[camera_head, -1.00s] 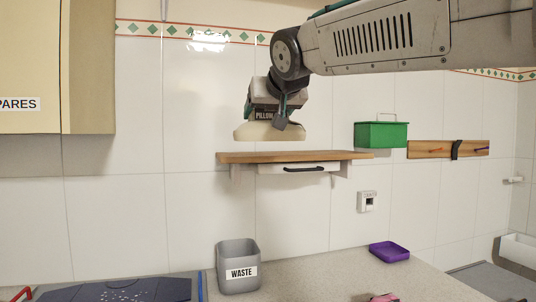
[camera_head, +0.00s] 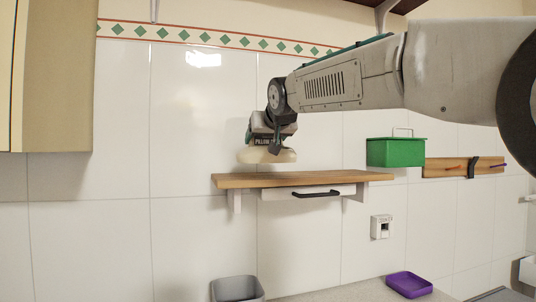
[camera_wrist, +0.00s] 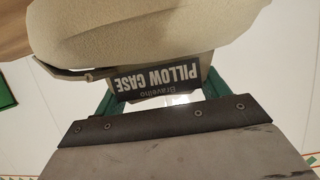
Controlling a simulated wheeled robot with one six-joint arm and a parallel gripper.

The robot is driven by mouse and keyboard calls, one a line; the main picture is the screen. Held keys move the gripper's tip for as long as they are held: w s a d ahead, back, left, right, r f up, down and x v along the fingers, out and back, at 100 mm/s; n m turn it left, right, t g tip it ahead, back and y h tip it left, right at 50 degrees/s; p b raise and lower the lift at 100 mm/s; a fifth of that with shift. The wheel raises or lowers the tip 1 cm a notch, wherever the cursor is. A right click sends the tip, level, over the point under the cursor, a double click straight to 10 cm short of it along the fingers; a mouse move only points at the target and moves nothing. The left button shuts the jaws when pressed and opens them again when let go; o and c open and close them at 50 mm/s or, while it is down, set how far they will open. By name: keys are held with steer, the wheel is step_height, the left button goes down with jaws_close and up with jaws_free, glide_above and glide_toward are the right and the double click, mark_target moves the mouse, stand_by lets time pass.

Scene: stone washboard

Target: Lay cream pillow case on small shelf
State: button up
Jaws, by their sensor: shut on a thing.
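The cream pillow case (camera_head: 266,156) hangs in my gripper (camera_head: 270,140), just above the left part of the small wooden shelf (camera_head: 330,179). A thin gap seems to show between its underside and the shelf top. In the wrist view the pillow case (camera_wrist: 140,35) is folded, with a dark label reading "PILLOW CASE" facing me. My gripper (camera_wrist: 155,95) is shut on it, and its fingertips are mostly hidden. The shelf's wood (camera_wrist: 12,30) shows at the upper left of the wrist view.
A green box with a handle (camera_head: 396,152) is on the wall side right of the shelf, beside a wooden hook rail (camera_head: 463,167). A drawer with a black handle (camera_head: 316,193) is under the shelf. Below are a grey bin (camera_head: 237,289) and a purple tray (camera_head: 409,285). The shelf top looks clear.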

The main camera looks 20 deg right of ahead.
mark_target(264, 139)
steer(key=w, duration=0.2)
steer(key=w+d, duration=0.1)
steer(key=shift+w+f, duration=0.15)
steer(key=shift+w, duration=0.25)
steer(key=shift+w+d+f, duration=0.1)
steer(key=shift+f, duration=0.8)
steer(key=shift+w+d+f, duration=0.1)
steer(key=shift+f, duration=0.75)
steer(key=o, duration=1.4)
steer(key=shift+f, duration=0.1)
steer(key=shift+c, duration=0.2)
steer(key=shift+a, duration=0.1)
